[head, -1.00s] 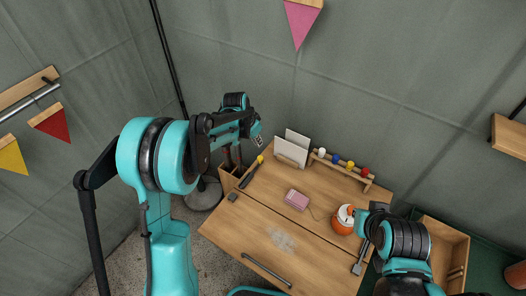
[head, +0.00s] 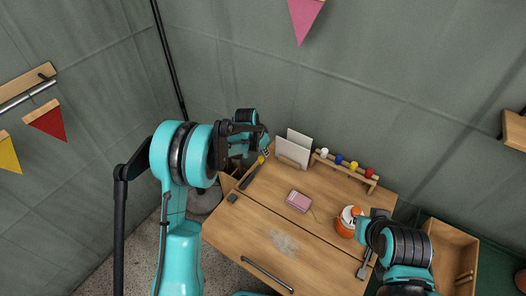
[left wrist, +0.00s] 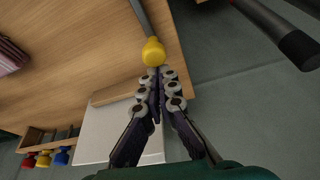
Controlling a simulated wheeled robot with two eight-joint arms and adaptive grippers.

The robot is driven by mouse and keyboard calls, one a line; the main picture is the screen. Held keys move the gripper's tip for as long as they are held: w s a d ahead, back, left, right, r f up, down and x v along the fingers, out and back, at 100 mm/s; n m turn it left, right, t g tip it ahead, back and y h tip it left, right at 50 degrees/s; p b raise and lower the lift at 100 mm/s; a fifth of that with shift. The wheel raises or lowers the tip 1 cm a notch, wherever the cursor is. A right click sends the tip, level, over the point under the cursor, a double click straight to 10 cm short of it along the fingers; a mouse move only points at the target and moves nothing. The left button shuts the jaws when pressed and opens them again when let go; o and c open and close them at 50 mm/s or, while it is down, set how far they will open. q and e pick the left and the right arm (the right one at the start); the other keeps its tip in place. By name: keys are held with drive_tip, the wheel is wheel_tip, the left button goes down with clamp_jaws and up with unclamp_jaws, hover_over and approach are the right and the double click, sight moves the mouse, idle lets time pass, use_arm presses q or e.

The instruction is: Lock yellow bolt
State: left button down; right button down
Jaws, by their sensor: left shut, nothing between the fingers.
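The yellow bolt, a dark bar with a yellow knob (head: 261,160), lies along the left edge of the wooden desk. In the left wrist view its knob (left wrist: 153,51) is just ahead of my fingertips, with the dark bar running away behind it. My left gripper (head: 265,152) is shut and empty, right by the knob; its fingers (left wrist: 159,73) point at it. I cannot tell whether they touch it. My right gripper (head: 361,228) is by the orange jar (head: 345,229); its fingers are not clear.
A white card in a wooden holder (head: 291,158) stands close to my left gripper. A rack with coloured knobs (head: 342,172) stands along the back. A pink box (head: 299,202) lies mid-desk. An open wooden crate (head: 451,250) is at the right. The front of the desk is mostly clear.

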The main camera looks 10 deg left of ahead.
sight(255, 172)
use_arm(q)
drive_tip(key=shift+s, duration=0.1)
drive_tip(key=s+a, duration=0.1)
drive_tip(key=s, duration=0.3)
drive_tip(key=s+a, duration=0.1)
drive_tip(key=s, duration=0.1)
drive_tip(key=shift+a, duration=0.3)
use_arm(e)
drive_tip(key=shift+f, duration=0.2)
use_arm(q)
drive_tip(key=shift+s, duration=0.1)
